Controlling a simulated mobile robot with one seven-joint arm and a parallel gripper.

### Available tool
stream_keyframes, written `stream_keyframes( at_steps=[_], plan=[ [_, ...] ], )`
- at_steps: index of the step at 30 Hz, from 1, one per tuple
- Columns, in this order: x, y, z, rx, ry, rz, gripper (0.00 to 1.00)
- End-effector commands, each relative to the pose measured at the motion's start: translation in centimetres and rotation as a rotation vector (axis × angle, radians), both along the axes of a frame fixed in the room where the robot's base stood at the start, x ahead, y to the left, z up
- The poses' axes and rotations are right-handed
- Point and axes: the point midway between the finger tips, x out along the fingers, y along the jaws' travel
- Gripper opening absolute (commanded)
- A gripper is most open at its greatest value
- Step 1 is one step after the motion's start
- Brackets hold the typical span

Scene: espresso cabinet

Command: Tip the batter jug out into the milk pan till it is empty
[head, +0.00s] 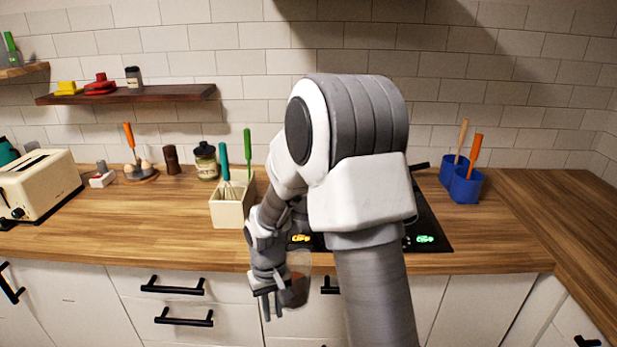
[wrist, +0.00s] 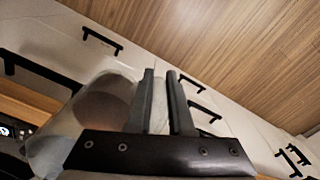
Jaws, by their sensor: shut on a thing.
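The batter jug (head: 297,288) is a see-through vessel with brown batter inside, held in front of the cabinet fronts, just below the counter's front edge. My gripper (head: 271,304) is at its left side and shut on it. In the wrist view the jug (wrist: 62,135) is at the left, beside the dark fingers of my gripper (wrist: 161,75); a pale part of it shows between them. Its exact tilt is hard to tell. The milk pan is not clearly seen; my arm hides most of the hob (head: 432,236). A short dark handle-like bar (head: 420,166) shows behind my arm.
A cream utensil box (head: 232,213) stands on the counter left of my arm. Blue utensil pots (head: 466,188) stand right of the hob. A toaster (head: 42,183), egg holder (head: 141,176) and jar (head: 205,165) are further left. Drawer handles (head: 183,318) stick out below the counter.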

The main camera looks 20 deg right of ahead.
Motion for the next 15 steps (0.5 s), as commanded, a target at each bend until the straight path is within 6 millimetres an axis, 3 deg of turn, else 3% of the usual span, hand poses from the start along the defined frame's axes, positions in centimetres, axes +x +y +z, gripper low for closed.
stream_keyframes(
  at_steps=[1, 15],
  plan=[
    [0.0, 0.0, 1.4, 0.0, -0.001, 0.0, 0.0],
    [0.0, 0.0, 8.9, 0.0, -0.001, 0.0, 0.0]
  ],
)
